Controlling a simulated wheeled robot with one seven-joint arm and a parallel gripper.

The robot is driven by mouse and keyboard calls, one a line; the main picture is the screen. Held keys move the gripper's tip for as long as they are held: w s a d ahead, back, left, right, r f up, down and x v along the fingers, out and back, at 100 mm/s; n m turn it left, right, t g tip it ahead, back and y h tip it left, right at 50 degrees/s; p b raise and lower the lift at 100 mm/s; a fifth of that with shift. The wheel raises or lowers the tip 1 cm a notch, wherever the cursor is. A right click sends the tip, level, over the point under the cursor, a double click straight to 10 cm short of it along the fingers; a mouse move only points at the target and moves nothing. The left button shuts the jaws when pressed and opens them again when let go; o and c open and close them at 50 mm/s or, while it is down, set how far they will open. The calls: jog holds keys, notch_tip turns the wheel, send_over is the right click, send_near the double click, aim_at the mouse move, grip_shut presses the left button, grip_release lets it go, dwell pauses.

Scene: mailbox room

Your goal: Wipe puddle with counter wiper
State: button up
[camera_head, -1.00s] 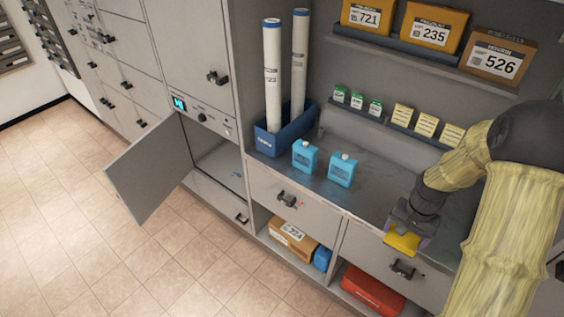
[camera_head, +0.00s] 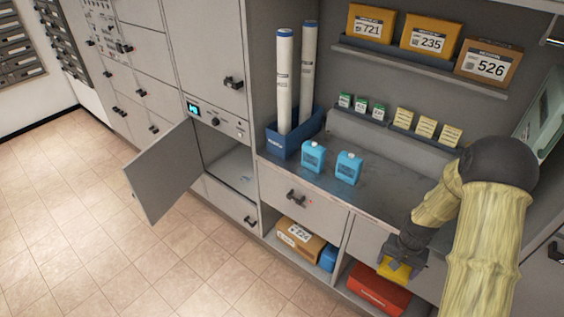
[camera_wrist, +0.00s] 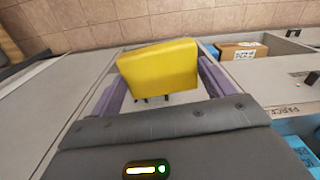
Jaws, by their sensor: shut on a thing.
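My gripper (camera_head: 397,264) is shut on a yellow block-shaped piece, which appears to be the counter wiper (camera_head: 392,273). In the wrist view the wiper (camera_wrist: 158,70) sits between the two purple fingers (camera_wrist: 212,78). My gripper holds it in front of the cabinet's drawer fronts, below the counter edge, apart from the countertop. The grey countertop (camera_head: 385,205) has a glossy patch around two blue bottles (camera_head: 348,168); I cannot tell for sure whether this is the puddle.
A blue bin (camera_head: 290,145) with two white tubes stands at the counter's left end. An open cabinet door (camera_head: 160,170) juts out at left. Small boxes (camera_head: 425,127) line the back ledge. A red case (camera_head: 378,290) sits on the lower shelf. The left floor is clear.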

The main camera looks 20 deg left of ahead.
jog(key=s+f+n, duration=0.1)
jog(key=s+f, duration=0.1)
jog(key=f, duration=0.8)
jog(key=s+f+n, duration=0.1)
jog(key=s+f, duration=0.2)
jog(key=f, duration=0.6)
jog(key=shift+f, duration=0.35)
jog(key=shift+s, duration=0.1)
